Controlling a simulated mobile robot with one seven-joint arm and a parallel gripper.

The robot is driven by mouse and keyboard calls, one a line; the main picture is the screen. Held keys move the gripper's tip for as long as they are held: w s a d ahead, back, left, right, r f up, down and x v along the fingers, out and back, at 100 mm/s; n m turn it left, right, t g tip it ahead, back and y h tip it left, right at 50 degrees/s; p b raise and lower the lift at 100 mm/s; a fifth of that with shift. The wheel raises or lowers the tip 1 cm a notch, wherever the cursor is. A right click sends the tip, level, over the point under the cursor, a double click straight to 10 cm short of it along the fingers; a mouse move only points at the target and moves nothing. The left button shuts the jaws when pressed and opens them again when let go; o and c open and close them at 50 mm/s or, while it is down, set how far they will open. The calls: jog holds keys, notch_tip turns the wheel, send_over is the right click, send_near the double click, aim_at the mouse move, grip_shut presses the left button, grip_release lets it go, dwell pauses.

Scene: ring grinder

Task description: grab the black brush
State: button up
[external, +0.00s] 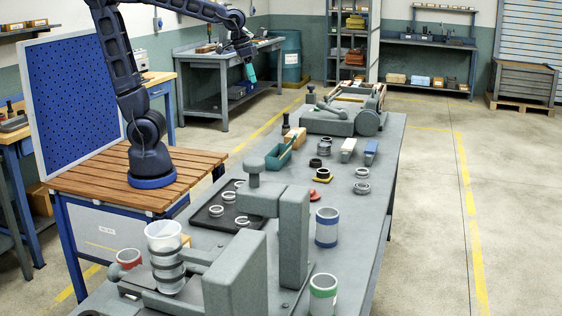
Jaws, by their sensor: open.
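My gripper (250,76) hangs from the arm at the upper middle, with its teal end pointing down. It appears in the air above the far side of the long grey table (385,165), with nothing visible in it. A small dark upright object (286,125) stands near the table's left edge, below and to the right of my gripper. It may be the black brush, but it is too small to be sure. My gripper is well apart from it.
A dark tray (215,215) holds several rings. Blue-banded (327,228) and green-banded (323,296) cylinders stand near the front.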

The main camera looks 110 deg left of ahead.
jog(key=w+a+f+n, duration=0.1)
jog(key=w+a+n, duration=0.1)
jog(key=a, duration=0.4)
jog(key=w+a+f+n, duration=0.1)
jog(key=w+a, duration=0.2)
jog(key=a, duration=0.3)
jog(key=n+g+h, duration=0.1)
jog(key=n+g, duration=0.2)
jog(key=n, duration=0.6)
send_over(286, 125)
jog(key=a, duration=0.1)
jog(key=f, duration=1.8)
jog(key=shift+s+f, duration=0.3)
jog(key=shift+s, duration=0.05)
notch_tip(286, 125, down, 5)
jog(key=shift+a+f, duration=0.1)
jog(key=shift+f, duration=0.1)
jog(key=shift+w+f, duration=0.15)
jog(key=shift+f, duration=2.55)
grip_shut()
jog(key=shift+r, duration=0.1)
